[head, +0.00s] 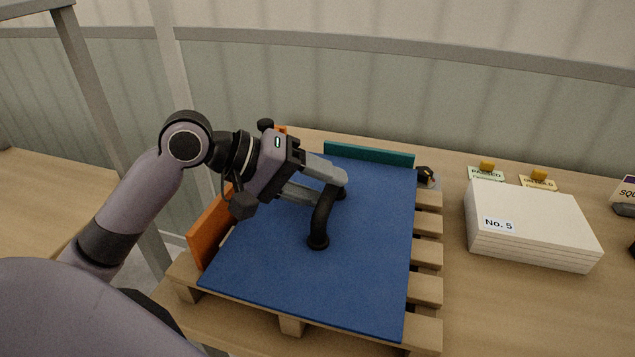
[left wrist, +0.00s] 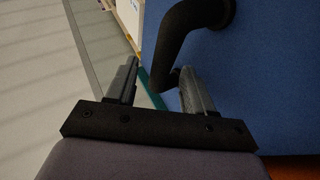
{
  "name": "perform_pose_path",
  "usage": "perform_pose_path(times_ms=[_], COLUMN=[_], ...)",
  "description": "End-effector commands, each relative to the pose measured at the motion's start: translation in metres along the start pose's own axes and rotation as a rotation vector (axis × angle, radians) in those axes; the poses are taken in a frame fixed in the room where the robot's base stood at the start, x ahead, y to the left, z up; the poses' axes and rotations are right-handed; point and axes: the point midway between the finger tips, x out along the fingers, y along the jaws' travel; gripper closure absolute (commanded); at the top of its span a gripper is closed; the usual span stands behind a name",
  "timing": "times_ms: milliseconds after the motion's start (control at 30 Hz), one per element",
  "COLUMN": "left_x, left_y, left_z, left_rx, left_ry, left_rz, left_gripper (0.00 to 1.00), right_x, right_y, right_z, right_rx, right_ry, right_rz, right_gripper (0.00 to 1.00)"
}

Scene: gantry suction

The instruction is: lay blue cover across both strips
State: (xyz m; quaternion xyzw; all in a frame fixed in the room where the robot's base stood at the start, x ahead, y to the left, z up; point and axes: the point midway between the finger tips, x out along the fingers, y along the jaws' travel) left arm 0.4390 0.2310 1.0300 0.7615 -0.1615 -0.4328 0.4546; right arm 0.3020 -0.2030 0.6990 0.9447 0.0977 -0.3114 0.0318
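The blue cover (head: 365,270) lies flat on a wooden pallet (head: 425,290); it also shows in the left wrist view (left wrist: 275,80). A black bar handle (head: 322,220) stands up from the cover, and it shows in the left wrist view (left wrist: 185,35). My left gripper (head: 332,188) is open, its two grey fingers at the far end of the handle. In the left wrist view the handle's bend appears near the right finger; I cannot tell whether they touch. No strips can be made out under the cover. My right gripper is not in view.
An orange board (head: 210,230) stands along the cover's left edge and a teal board (head: 368,154) along its far edge. A small black and grey part (head: 428,177) sits at the far right corner. A white stack labelled No. 5 (head: 530,225) and small signs (head: 486,173) lie to the right.

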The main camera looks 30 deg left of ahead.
Motion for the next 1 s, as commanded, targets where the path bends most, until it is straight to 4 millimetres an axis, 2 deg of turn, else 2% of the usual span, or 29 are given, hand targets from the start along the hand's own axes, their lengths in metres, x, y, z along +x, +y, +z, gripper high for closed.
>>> perform_pose_path(times_ms=[233,700,1000], left_x=[-0.004,-0.061,-0.071], left_y=[-0.002,-0.002,0.000], left_z=[0.000,0.000,0.000], left_rx=[-0.002,-0.001,0.000], left_ry=[-0.001,0.000,-0.001], left_rz=[-0.006,-0.004,-0.001], left_gripper=[0.48,0.48,0.48], right_x=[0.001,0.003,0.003], right_y=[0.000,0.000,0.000], right_z=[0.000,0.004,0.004], right_rx=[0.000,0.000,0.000], right_ry=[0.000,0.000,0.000], right_rz=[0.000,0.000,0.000], right_gripper=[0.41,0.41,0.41])
